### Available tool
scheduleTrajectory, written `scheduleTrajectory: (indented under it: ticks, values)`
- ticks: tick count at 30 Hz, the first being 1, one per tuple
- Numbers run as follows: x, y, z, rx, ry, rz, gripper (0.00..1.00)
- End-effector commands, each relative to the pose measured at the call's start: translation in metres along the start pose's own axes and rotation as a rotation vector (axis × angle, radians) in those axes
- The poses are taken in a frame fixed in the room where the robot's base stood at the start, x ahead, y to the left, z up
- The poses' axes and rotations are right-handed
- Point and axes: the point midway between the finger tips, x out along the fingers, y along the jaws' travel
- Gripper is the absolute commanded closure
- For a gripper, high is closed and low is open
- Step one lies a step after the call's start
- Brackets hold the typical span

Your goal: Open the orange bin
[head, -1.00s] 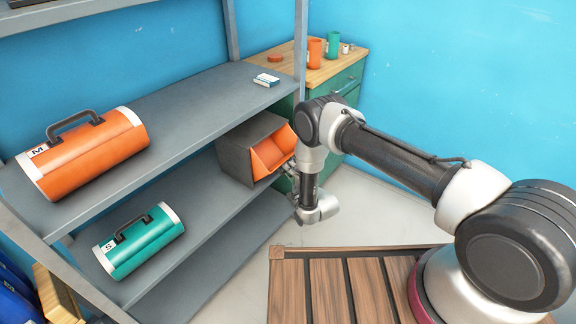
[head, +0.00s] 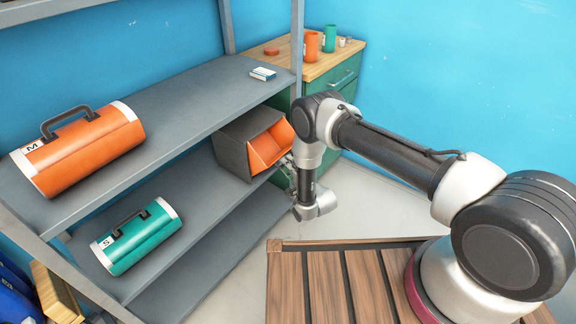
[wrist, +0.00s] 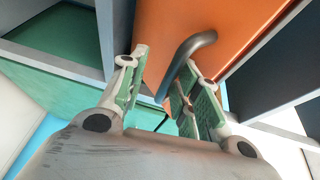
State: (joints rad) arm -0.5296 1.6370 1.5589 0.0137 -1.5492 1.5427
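The orange bin (head: 264,151) sits in a dark grey housing (head: 234,154) on the middle shelf, with its orange front tilted out. In the wrist view the orange front (wrist: 235,30) fills the upper middle and carries a curved grey bar handle (wrist: 188,58). My gripper (wrist: 160,82) is open, with its green-padded fingers on either side of the handle. The handle lies closer to the right finger; I cannot tell whether they touch. In the head view my gripper (head: 289,164) is at the bin's right side, partly hidden by my wrist.
The grey shelf unit (head: 185,90) holds an orange case (head: 85,150), a teal case (head: 138,238) and a small white box (head: 263,74). A green cabinet (head: 345,82) with cups stands behind my arm. A slatted wooden surface (head: 335,290) lies in front.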

Motion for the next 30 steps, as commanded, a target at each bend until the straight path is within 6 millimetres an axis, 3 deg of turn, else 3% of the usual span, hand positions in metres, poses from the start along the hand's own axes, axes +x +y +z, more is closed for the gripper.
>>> scheduleTrajectory:
  ticks: [5,18,24,30]
  values:
    - [-0.014,0.0,0.0,0.0,0.001,0.001,0.68]
    - [-0.103,0.001,0.0,0.0,-0.001,0.004,0.68]
    - [-0.119,0.001,0.0,0.0,-0.001,0.001,0.68]
    - [-0.12,0.001,0.0,0.0,-0.001,0.002,0.68]
